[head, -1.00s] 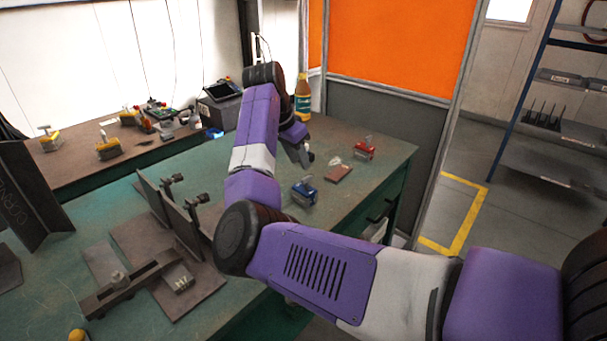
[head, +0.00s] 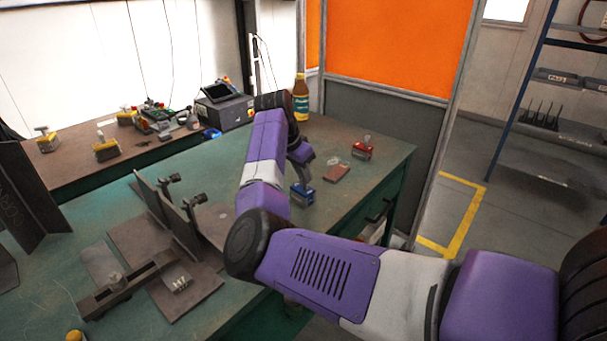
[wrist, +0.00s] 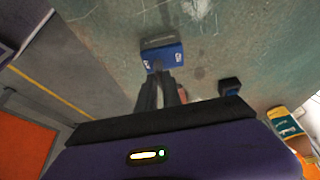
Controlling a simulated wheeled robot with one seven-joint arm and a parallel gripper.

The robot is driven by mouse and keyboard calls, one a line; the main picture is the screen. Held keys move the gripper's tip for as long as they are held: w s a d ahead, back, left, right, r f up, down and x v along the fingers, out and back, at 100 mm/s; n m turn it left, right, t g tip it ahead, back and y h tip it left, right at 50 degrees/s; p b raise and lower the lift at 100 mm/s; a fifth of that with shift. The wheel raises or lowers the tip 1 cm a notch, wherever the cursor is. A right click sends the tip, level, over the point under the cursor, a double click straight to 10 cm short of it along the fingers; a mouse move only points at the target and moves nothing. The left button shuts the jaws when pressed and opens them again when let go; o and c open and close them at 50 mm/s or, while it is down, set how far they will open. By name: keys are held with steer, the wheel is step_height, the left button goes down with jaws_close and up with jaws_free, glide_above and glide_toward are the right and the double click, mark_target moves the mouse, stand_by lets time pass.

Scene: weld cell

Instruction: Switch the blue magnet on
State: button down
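The blue magnet (head: 302,195) stands on the green bench top, near the bench's right part, in the head view. It also shows in the wrist view (wrist: 163,56), as a blue block with white marks and a grey side. My gripper (head: 303,180) points down just above the magnet. In the wrist view my gripper's two dark fingers (wrist: 160,78) come close together at the magnet's near edge, around where its lever is. The lever is mostly hidden by the fingers. I cannot tell whether they touch or grip it.
A red magnet (head: 362,150) and a flat reddish-brown block (head: 337,173) lie to the right of the blue magnet. A brown bottle (head: 301,98) stands behind my arm. A fixture with upright plates (head: 178,222) is at left. The bench's right edge is close.

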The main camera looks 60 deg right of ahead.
steer(key=shift+p, duration=0.3)
steer(key=shift+s+r+n+t+p, duration=0.2)
steer(key=shift+n+t+p, duration=0.1)
steer(key=shift+n+p, duration=0.8)
steer(key=n+t+p, duration=0.1)
steer(key=n+p, duration=0.1)
steer(key=p, duration=0.2)
steer(key=shift+r, duration=0.1)
steer(key=n+t+p, duration=0.1)
steer(key=n+p, duration=0.1)
steer(key=p, duration=0.1)
steer(key=n+t+p, duration=0.1)
steer(key=n+p, duration=0.2)
steer(key=shift+s+y, duration=0.2)
steer(key=shift+y, duration=0.1)
steer(key=n+p, duration=0.1)
steer(key=n, duration=0.1)
steer(key=n+t+y+p, duration=0.1)
steer(key=n+p, duration=0.1)
steer(key=shift+d+f, duration=0.15)
steer(key=shift+f, duration=0.05)
steer(key=shift+f+n+t+y+p, duration=0.1)
steer(key=shift+n+t+y+p, duration=0.25)
steer(key=shift+n, duration=0.85)
steer(key=shift+f+n+t+y+p, duration=0.15)
steer(key=shift+n+y+p, duration=0.25)
steer(key=shift+n, duration=0.8)
steer(key=shift+r, duration=0.1)
